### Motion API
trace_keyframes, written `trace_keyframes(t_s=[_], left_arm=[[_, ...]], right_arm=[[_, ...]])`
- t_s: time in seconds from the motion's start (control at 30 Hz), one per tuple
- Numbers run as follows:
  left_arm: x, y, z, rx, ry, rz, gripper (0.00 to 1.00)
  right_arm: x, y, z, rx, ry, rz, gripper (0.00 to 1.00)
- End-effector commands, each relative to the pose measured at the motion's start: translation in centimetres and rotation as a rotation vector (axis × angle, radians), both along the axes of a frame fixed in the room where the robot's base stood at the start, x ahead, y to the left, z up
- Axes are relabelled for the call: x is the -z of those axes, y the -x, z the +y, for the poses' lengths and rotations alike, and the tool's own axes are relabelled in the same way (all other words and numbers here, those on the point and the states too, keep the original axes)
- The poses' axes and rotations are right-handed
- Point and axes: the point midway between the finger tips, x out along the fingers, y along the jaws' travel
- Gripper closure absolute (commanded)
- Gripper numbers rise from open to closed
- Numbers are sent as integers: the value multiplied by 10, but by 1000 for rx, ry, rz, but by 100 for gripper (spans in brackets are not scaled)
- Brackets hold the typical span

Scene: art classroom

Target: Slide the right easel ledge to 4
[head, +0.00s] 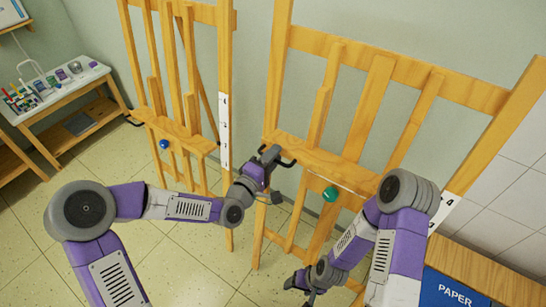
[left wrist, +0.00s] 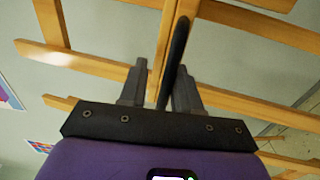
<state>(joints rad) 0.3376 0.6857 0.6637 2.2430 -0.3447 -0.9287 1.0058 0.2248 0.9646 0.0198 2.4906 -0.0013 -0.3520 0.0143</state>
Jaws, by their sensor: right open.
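The right easel's wooden ledge (head: 318,158) runs level across the frame, with a green knob (head: 330,194) below its middle. A black handle (head: 287,163) shows at the ledge's left end; the right end is hidden behind my right arm. A white number strip (head: 441,212) on the right post is partly hidden; a 4 seems to show. My left gripper (head: 272,153) is at the left handle. In the left wrist view the black bar (left wrist: 174,55) passes between its fingers, with a gap on the left side. My right gripper (head: 296,287) is open and empty, low below the ledge.
A left easel (head: 178,128) with a blue knob and its own number strip (head: 224,130) stands beside it. A side table (head: 62,92) with art supplies is at the far left. A blue PAPER box (head: 455,290) is at lower right. Tiled floor is clear at lower left.

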Motion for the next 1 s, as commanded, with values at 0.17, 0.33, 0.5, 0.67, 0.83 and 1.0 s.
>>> trace_keyframes(t_s=[0.17, 0.33, 0.5, 0.67, 0.83, 1.0], left_arm=[[1, 0, 0, 0, 0, 2, 69], [2, 1, 0, 1, -2, 5, 69], [2, 12, 10, -2, -2, 7, 69], [2, 33, 26, -3, -4, 6, 69], [1, 53, 40, -1, -2, 5, 69], [1, 61, 45, 0, -1, 2, 69]], right_arm=[[0, 0, 0, 0, 0, 0, 31], [0, 0, 0, 0, 0, 0, 31], [-1, 0, 0, 0, 0, 0, 31], [-3, 0, 0, 0, 0, 0, 31], [-5, 0, 0, 0, 0, 0, 31], [-6, 0, 0, 0, 0, 0, 31]])
